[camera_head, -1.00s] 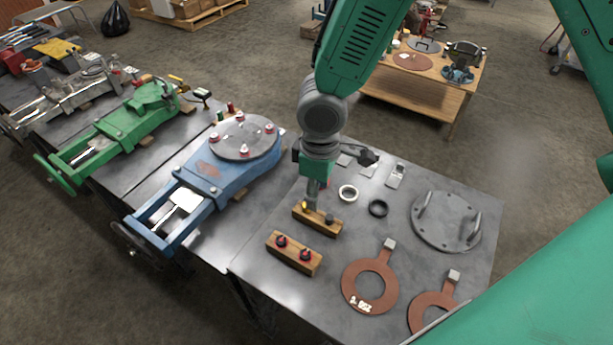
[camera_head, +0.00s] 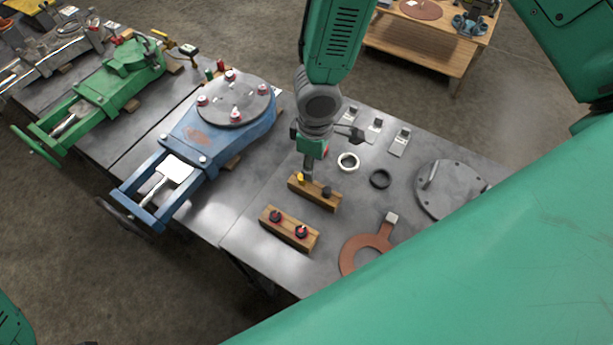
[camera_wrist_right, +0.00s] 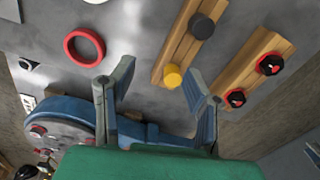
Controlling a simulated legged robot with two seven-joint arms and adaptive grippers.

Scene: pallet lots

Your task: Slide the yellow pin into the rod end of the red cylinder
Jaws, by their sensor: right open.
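The yellow pin (camera_head: 301,177) stands in one end of a wooden block (camera_head: 316,195), with a dark grey pin (camera_head: 326,191) at the other end. In the right wrist view the yellow pin's round top (camera_wrist_right: 173,76) shows near the fingertips. My right gripper (camera_head: 308,174) points down beside the yellow pin. The right wrist view shows its fingers (camera_wrist_right: 160,74) apart, with no object held between them. I cannot make out a red cylinder with a rod end in either view. My left gripper is out of view.
A second wooden block (camera_head: 289,229) holds two red-and-black knobs. A white ring (camera_head: 348,162), a black ring (camera_head: 380,179), a grey flange plate (camera_head: 446,186) and a brown ring plate (camera_head: 352,248) lie nearby. A blue valve (camera_head: 205,130) lies left. Bare tabletop separates it from the blocks.

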